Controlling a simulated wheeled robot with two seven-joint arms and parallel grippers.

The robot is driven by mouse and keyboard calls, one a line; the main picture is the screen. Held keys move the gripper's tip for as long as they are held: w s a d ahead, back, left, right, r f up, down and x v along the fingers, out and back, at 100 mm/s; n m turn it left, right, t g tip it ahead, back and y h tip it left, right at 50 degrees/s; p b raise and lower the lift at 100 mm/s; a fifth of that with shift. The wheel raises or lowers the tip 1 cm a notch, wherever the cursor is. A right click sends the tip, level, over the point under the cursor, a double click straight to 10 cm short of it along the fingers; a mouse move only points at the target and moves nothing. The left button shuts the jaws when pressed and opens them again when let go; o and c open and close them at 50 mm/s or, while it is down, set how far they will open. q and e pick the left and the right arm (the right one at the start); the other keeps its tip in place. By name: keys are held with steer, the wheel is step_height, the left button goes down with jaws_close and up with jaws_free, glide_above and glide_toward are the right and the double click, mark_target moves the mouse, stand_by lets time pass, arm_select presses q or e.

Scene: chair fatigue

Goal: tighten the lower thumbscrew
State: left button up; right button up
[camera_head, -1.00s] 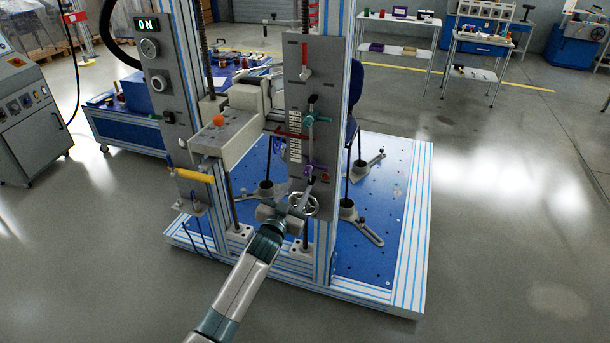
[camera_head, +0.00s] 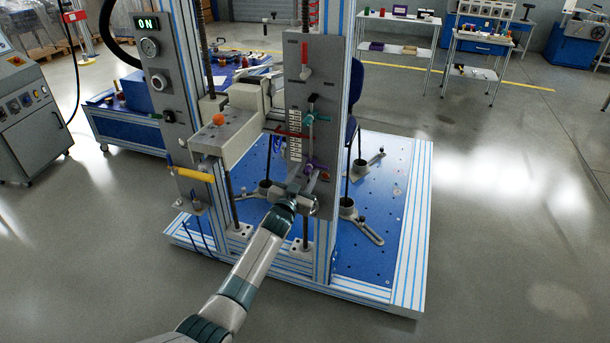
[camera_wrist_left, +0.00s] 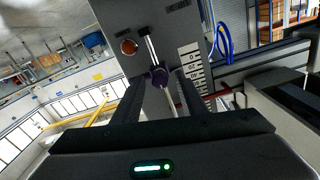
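The lower thumbscrew, a purple knob (camera_head: 310,166), sits low on the grey upright panel (camera_head: 322,75). In the left wrist view the purple knob (camera_wrist_left: 158,76) lies on a metal rod, in line with the gap between my fingers. My left gripper (camera_head: 297,181) is just below the knob in the head view, with its fingers pointing up at the panel. In the left wrist view the fingers (camera_wrist_left: 158,92) are spread apart with nothing clamped between them. Whether they touch the knob I cannot tell. My right gripper is not in view.
A teal thumbscrew (camera_head: 311,118) and a red lever (camera_head: 304,62) are higher on the panel. An orange button (camera_head: 326,177) sits beside the purple knob. The load block (camera_head: 228,137) with an orange knob stands to the left. Blue base plate (camera_head: 383,217) lies below.

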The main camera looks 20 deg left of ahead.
arm_select(q)
jaws_close()
